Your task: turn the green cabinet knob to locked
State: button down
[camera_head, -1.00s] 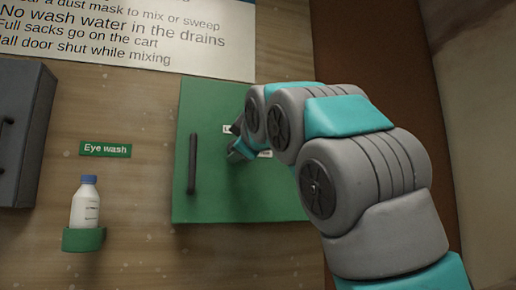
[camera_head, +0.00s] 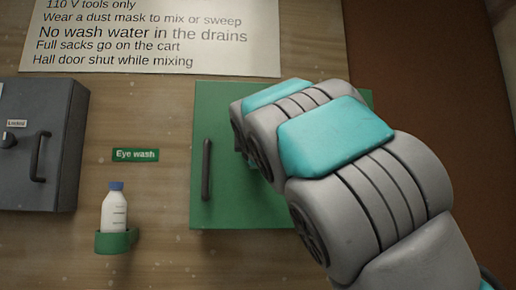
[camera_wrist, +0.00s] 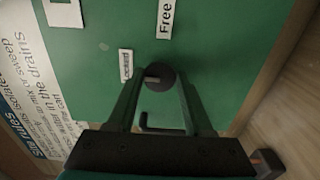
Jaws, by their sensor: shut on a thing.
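The green cabinet (camera_head: 225,215) is on the wooden wall in the head view, with a dark upright handle (camera_head: 207,170) on its left side. My arm hides its middle and right there, including the knob and my gripper. In the wrist view, the round dark knob (camera_wrist: 161,76) is between the fingertips of my gripper (camera_wrist: 160,82), which is shut on it. A pale mark on the knob points left in that view, near the lower end of the Locked label (camera_wrist: 126,65). The Free label (camera_wrist: 166,18) is above the knob in that view.
A grey cabinet (camera_head: 55,185) with its own knob and handle is at the left. A bottle (camera_head: 114,208) sits in a green holder (camera_head: 116,242) under the Eye wash sign (camera_head: 135,155). A rules sign (camera_head: 160,50) is above.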

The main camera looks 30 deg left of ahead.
dwell(0.4)
jog(key=shift+c, duration=1.6)
grip_release()
jog(key=shift+s, duration=0.1)
jog(key=b+v, duration=0.1)
jog(key=v, duration=0.6)
jog(key=shift+s+d, duration=0.2)
jog(key=shift+s, duration=0.1)
